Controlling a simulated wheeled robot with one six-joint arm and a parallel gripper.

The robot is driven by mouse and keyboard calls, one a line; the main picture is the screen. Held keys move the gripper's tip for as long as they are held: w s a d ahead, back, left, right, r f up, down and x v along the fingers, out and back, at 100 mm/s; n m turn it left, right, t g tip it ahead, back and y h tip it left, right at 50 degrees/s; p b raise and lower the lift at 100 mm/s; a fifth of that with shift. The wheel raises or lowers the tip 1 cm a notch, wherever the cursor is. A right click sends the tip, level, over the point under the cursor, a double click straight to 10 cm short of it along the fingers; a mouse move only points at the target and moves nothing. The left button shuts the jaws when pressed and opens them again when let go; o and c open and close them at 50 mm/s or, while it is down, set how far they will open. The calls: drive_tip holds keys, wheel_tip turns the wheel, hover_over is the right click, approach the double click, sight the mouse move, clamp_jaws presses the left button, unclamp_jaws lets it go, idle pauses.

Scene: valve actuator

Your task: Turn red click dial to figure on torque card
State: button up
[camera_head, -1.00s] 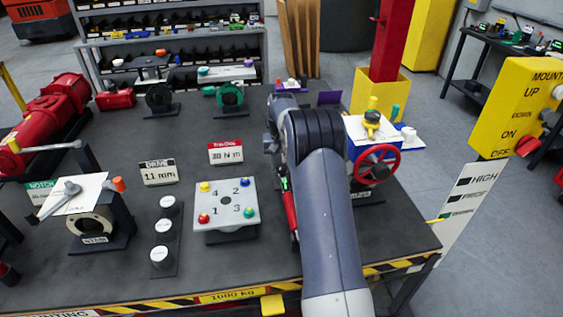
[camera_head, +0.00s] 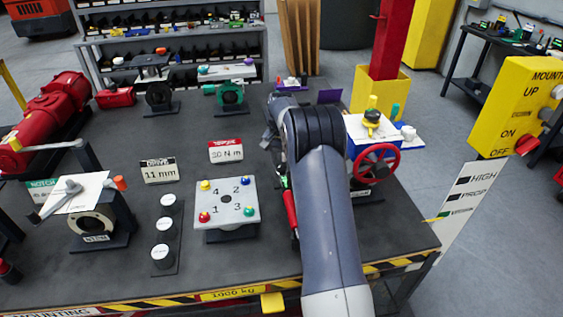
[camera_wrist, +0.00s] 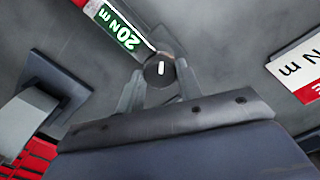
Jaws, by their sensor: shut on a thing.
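The torque tool with a red body (camera_head: 290,208) lies on the bench beside my arm. In the wrist view its red part (camera_wrist: 94,8) and a green display reading 20 N m (camera_wrist: 118,28) show at the top. At the display's end is the dark round face of the click dial (camera_wrist: 160,71) with a white mark. My gripper (camera_wrist: 159,78) has a finger on each side of the dial and is shut on it. The torque card (camera_head: 226,151), white with a red header, reads 30 N m. Its edge also shows in the wrist view (camera_wrist: 297,68). My arm hides the gripper in the head view.
A grey plate with numbered coloured knobs (camera_head: 226,228) stands left of the tool. A red handwheel (camera_head: 376,163) stands close right of my arm. The 11 mm card (camera_head: 159,171) and white cylinders (camera_head: 163,256) are further left. A striped edge (camera_head: 225,295) bounds the bench front.

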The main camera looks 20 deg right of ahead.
sight(281, 165)
drive_tip(key=o, duration=1)
wheel_tip(281, 165, up, 11)
drive_tip(key=b, duration=0.1)
drive_tip(key=shift+f, duration=0.1)
